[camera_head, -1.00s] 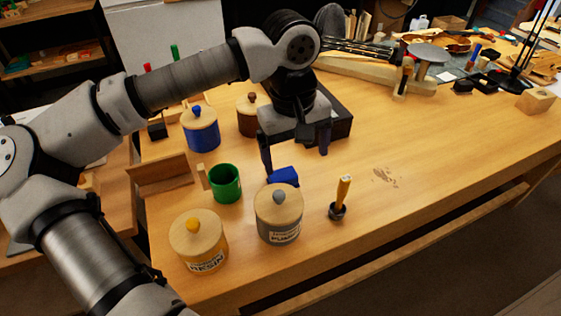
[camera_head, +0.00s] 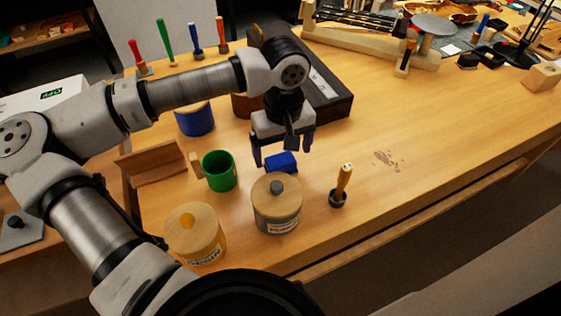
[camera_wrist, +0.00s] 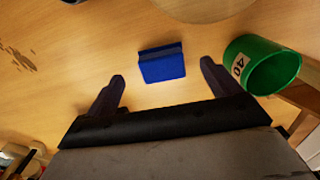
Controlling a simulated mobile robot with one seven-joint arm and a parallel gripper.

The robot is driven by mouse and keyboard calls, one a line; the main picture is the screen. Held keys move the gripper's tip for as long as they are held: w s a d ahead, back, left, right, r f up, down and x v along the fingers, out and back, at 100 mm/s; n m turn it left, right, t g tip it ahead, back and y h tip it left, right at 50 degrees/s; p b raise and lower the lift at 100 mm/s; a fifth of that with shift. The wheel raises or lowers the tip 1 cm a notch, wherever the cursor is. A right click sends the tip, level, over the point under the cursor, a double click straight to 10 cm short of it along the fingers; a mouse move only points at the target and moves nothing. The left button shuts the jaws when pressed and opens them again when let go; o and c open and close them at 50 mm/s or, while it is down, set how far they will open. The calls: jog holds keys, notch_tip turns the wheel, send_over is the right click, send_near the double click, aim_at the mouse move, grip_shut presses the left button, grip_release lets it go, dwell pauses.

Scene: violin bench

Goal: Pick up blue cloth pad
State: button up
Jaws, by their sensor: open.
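My gripper (camera_head: 282,158) is open and empty above the bench, close to the pad. In the wrist view its two fingers (camera_wrist: 162,72) are spread wide on either side of the pad's line, not touching it.
A green mug (camera_head: 219,171) stands left of the pad. A grey jar (camera_head: 277,207) stands in front, a yellow jar (camera_head: 195,238) further left. A brush with yellow handle (camera_head: 342,186) stands to the right. A dark box (camera_head: 325,98) is behind. The bench (camera_head: 440,130) is clear at right.

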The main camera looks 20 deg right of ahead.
aim_at(283, 164)
notch_tip(283, 164, down, 5)
jog(key=shift+s+p, duration=0.1)
jog(key=shift+p, duration=0.55)
jog(key=c, duration=1.1)
jog(key=shift+o, duration=0.2)
notch_tip(283, 164, up, 20)
jog(key=b, duration=0.1)
jog(key=shift+b, duration=0.4)
